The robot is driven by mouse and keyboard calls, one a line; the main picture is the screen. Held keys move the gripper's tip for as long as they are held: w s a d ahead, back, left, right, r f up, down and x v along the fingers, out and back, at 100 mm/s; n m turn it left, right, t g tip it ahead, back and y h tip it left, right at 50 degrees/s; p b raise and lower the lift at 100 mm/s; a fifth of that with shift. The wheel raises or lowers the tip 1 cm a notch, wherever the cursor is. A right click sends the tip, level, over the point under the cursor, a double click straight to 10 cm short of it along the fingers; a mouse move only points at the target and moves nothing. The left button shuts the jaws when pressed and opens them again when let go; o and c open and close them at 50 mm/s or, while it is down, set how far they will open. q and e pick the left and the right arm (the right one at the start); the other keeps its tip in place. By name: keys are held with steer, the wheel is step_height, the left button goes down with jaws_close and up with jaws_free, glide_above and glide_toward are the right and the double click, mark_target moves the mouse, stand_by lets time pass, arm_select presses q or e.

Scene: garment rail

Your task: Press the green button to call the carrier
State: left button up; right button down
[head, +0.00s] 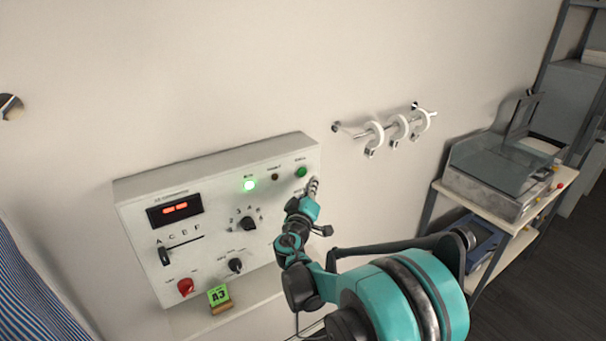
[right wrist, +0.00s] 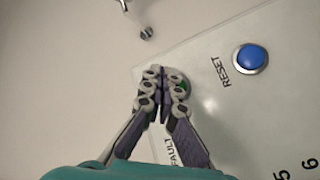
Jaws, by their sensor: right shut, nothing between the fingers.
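The white control panel (head: 190,225) is fixed to the wall. My right gripper (head: 312,186) is shut and empty at the panel's right top edge, just below the green button. In the right wrist view, my right gripper's fingertips (right wrist: 163,78) cover most of a green part (right wrist: 184,87). I cannot tell if they touch it. My left gripper is not in view.
A blue RESET button (right wrist: 250,58) is beside the fingers. The panel carries a red knob (head: 185,286), black dials and a red display (head: 175,209). A rail with white rings (head: 398,127) is up right; a cart (head: 500,215) stands right.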

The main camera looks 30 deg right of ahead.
steer(key=shift+s+d, duration=0.1)
steer(key=shift+s, duration=1.15)
steer(key=s+a+f+m+g+y+b, duration=0.1)
steer(key=s+a+f+g+y+b, duration=0.25)
steer(key=s+f, duration=0.4)
steer(key=s+a+f+m+g+y+b, duration=0.25)
steer(key=s+f+b, duration=0.25)
steer(key=s+f, duration=0.25)
steer(key=s+a+f+n+y+b, duration=0.1)
steer(key=s+a+f+y+b, duration=0.1)
steer(key=s+a+f, duration=0.3)
steer(key=s+a+f+n+g+y+b, duration=0.1)
steer(key=s+a+f+y, duration=0.3)
steer(key=a, duration=0.5)
step_height(320, 180, down, 2)
steer(key=s+b, duration=0.1)
steer(key=s, duration=0.1)
steer(key=shift+s+a, duration=0.3)
steer(key=shift+a, duration=0.1)
